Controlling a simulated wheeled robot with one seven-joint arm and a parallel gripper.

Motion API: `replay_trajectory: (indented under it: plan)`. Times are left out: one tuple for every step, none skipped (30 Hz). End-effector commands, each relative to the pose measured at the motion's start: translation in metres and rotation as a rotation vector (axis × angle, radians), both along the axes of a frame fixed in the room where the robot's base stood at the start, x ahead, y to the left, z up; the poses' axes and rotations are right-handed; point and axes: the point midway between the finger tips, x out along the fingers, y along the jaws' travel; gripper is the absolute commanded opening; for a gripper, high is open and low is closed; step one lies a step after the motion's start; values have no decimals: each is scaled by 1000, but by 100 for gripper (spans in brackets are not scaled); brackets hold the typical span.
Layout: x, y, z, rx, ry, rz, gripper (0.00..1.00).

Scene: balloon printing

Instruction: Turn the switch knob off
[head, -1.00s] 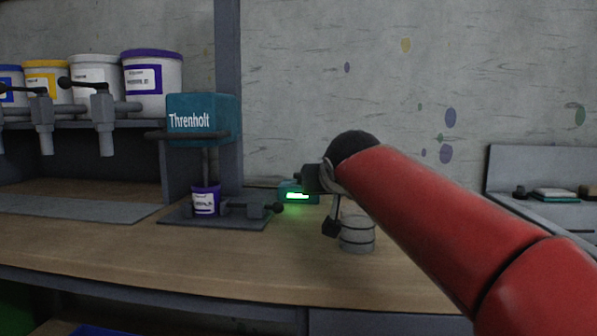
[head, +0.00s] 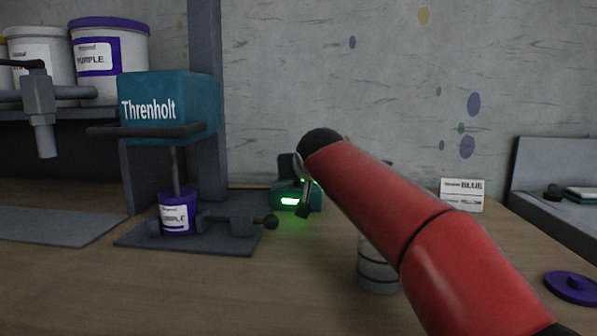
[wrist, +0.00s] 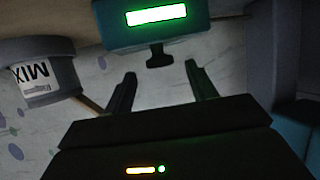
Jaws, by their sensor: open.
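The switch box is teal with a lit green display (head: 290,201). It stands on the table behind my arm in the head view. In the wrist view the teal box (wrist: 115,35) is at the top with its bright green panel. The dark knob (wrist: 159,57) sticks out below the panel, between and just beyond my open fingers. My gripper (wrist: 160,82) is open and empty, with one finger to each side of the knob's line. The knob looks untouched. In the head view my gripper (head: 304,200) is small and partly hidden by my red arm.
A teal Threnholt press (head: 165,105) with a purple paint can (head: 178,212) stands at left on a dark plate. A grey banded canister (head: 376,270) stands partly behind my arm. A purple lid (head: 571,287) lies at right. A MIX container (wrist: 40,75) shows in the wrist view.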

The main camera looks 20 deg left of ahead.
Motion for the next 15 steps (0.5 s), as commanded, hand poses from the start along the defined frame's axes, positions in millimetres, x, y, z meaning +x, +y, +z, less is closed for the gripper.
replay_trajectory:
  plan:
    - [6,4,-2,0,2,1,57]
    - [9,5,-3,1,2,1,57]
    - [12,7,-4,1,1,1,57]
    - [14,8,-5,1,1,1,57]
    - [15,8,-7,0,0,0,57]
    - [17,9,-7,0,0,0,57]
    - [18,10,-8,0,-1,0,57]
    - [18,10,-8,0,-1,0,57]
    - [19,10,-8,1,-2,0,57]
    - [19,10,-8,1,-2,0,57]
    - [19,10,-8,1,-2,0,57]
    - [19,10,-8,1,-2,0,57]
    - [19,10,-8,1,-2,0,57]
    - [19,10,-8,1,-2,0,57]
    - [19,10,-8,0,-1,0,56]
